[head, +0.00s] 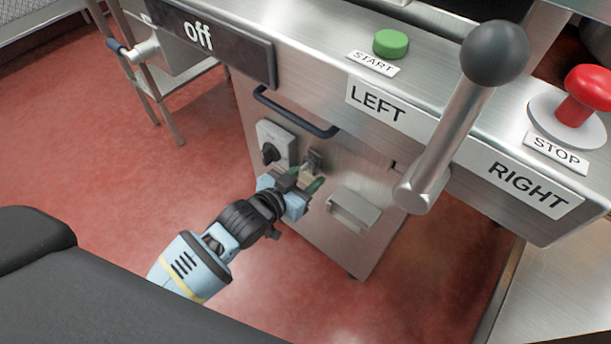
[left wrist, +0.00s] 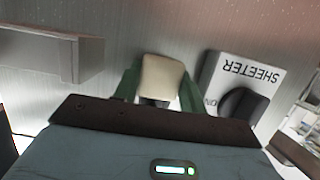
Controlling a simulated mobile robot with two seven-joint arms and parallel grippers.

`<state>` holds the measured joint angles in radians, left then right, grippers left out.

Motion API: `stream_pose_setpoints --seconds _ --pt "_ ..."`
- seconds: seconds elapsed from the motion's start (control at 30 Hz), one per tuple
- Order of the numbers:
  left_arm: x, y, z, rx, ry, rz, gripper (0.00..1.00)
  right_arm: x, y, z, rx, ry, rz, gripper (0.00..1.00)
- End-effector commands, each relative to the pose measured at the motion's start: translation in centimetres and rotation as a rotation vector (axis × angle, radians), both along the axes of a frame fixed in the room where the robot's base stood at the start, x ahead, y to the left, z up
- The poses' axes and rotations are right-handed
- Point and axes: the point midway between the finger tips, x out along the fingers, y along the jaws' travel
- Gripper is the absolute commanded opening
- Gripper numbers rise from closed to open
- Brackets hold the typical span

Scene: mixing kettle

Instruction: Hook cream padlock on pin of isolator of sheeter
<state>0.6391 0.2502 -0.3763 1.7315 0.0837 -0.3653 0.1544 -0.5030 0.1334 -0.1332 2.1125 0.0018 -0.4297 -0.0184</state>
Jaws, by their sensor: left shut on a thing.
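The cream padlock (head: 306,176) is between the green fingertips of my left gripper (head: 304,181), which is shut on it. The padlock also shows in the left wrist view (left wrist: 162,77), upright in the picture between the two fingers. The sheeter's isolator (head: 274,140) is a light grey box with a black knob, on the front panel left of the padlock. In the left wrist view the isolator (left wrist: 252,70) reads SHEETER, upside down, right of the padlock. A small dark bracket (head: 316,157) sits just above the padlock; I cannot tell whether the shackle touches it or a pin. My right gripper is out of view.
A dark bar handle (head: 295,117) runs above the isolator. A metal ledge (head: 354,209) juts from the panel to the right of the gripper. A large lever (head: 450,130) with a black ball stands further right. Red floor lies open at left.

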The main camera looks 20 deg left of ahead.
Motion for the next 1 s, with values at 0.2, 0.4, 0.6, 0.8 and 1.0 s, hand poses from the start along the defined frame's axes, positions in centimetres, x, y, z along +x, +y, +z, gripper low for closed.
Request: stream_pose_setpoints --seconds 0.2,0.4,0.6,0.8,1.0 --pt "0.04 -0.04 -0.03 0.0 -0.001 0.0 0.18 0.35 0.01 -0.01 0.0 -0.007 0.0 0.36" --pt "0.04 -0.02 -0.03 0.0 0.0 0.0 0.18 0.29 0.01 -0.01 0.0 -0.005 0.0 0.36" --pt "0.03 -0.02 -0.04 0.0 0.0 0.0 0.64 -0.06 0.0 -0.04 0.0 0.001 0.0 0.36" --pt "0.02 -0.02 -0.06 0.0 0.0 0.0 0.67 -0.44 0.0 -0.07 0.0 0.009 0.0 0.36" --pt "0.02 0.0 -0.08 0.0 0.001 0.0 0.89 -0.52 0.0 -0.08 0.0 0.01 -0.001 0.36"
